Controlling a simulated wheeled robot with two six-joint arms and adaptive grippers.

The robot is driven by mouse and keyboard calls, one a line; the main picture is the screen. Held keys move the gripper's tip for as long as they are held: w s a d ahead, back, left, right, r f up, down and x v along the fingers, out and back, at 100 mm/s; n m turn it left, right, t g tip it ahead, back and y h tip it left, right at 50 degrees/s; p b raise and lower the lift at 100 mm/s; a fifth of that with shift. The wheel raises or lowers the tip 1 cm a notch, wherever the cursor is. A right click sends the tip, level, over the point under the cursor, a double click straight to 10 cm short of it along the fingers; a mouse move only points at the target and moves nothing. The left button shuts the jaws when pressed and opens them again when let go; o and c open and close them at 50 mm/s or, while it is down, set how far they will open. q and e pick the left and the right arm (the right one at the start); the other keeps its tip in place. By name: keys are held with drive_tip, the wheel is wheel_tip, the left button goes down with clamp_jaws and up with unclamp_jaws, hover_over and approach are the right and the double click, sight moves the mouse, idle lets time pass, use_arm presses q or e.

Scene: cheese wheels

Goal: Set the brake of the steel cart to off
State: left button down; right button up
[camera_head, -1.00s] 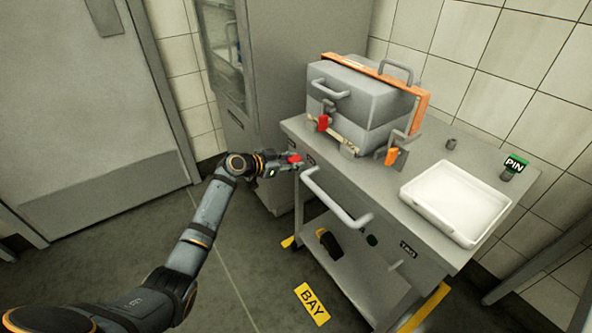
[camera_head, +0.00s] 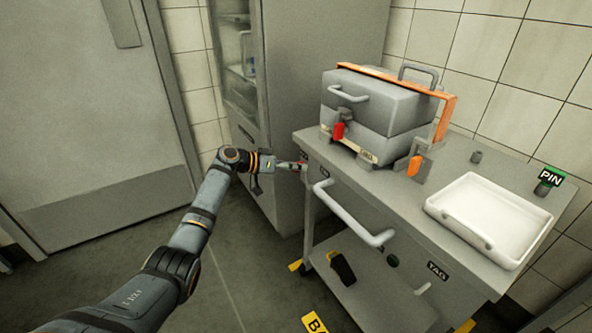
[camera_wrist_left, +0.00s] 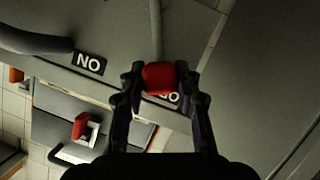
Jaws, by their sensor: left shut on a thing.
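The steel cart (camera_head: 400,222) stands right of centre in the head view. At its near left corner my left gripper (camera_head: 298,165) meets a small red knob. In the left wrist view my left gripper (camera_wrist_left: 160,84) is shut on the red knob (camera_wrist_left: 159,76), one finger on each side. A thin grey rod (camera_wrist_left: 155,30) runs up the picture from the knob. A black label reading GO (camera_wrist_left: 170,97) is partly hidden by the knob and a finger. A label reading NO (camera_wrist_left: 88,62) is to its left. My right gripper is not in view.
A grey case (camera_head: 375,108) with an orange strap, red and orange latches, and a white tray (camera_head: 490,215) sit on the cart top. The cart's grey handle (camera_head: 350,215) sticks out near my gripper. A tall cabinet (camera_head: 300,60) stands behind. Floor at left is clear.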

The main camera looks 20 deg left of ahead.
use_arm(q)
drive_tip(key=shift+w+a+f, duration=0.1)
drive_tip(key=shift+a+f, duration=0.15)
drive_tip(key=shift+a, duration=0.1)
drive_tip(key=c, duration=1.3)
unclamp_jaws()
drive_tip(key=o, duration=0.3)
drive_tip(key=shift+w+f, duration=0.15)
drive_tip(key=shift+f, duration=0.05)
drive_tip(key=shift+o, duration=0.2)
drive_tip(key=shift+r, duration=0.1)
drive_tip(key=shift+r, duration=0.1)
drive_tip(key=v, duration=1.2)
drive_tip(key=shift+d, duration=0.1)
